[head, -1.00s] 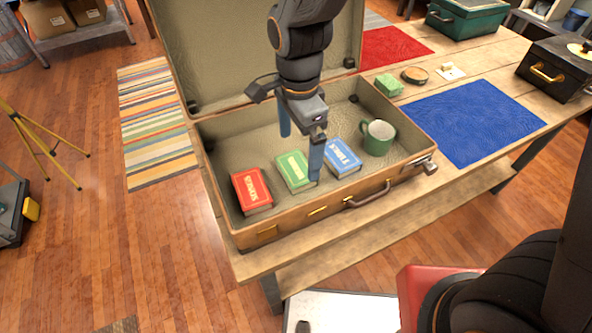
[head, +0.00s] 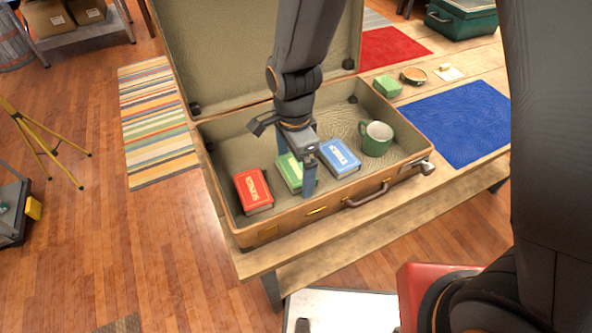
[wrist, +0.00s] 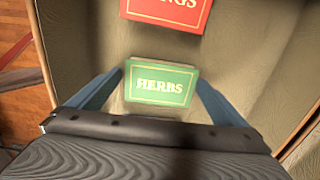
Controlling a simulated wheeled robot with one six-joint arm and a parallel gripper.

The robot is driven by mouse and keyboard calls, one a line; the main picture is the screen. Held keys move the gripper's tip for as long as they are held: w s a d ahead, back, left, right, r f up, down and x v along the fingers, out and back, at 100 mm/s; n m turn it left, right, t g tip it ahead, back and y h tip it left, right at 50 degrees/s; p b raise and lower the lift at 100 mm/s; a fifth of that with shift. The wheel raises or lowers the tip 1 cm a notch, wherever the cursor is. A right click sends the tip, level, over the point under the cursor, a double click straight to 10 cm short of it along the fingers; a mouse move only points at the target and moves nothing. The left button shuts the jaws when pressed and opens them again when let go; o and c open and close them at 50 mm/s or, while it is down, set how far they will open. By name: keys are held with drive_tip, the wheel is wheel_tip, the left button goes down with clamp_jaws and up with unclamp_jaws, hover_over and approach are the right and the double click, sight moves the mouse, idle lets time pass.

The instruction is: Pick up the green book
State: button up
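The green book (head: 288,171) lies in the open suitcase (head: 266,231), between a red book (head: 252,189) and a blue book (head: 340,157). My gripper (head: 296,178) is over the green book and hides part of it in the head view. In the wrist view, the green book (wrist: 160,83) shows its cover with "HERBS" on it, between the two open blue fingers (wrist: 165,92). Gaps show between the book and both fingers. The red book (wrist: 170,12) is at the top of the wrist view.
A green mug (head: 375,140) stands in the suitcase right of the blue book. The suitcase's raised lid (head: 230,50) is behind my gripper, and its front wall is close to the books. The suitcase rests on a wooden table (head: 420,195) with a blue mat (head: 455,120).

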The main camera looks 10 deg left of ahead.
drive_tip(key=c, duration=0.9)
drive_tip(key=shift+c, duration=0.2)
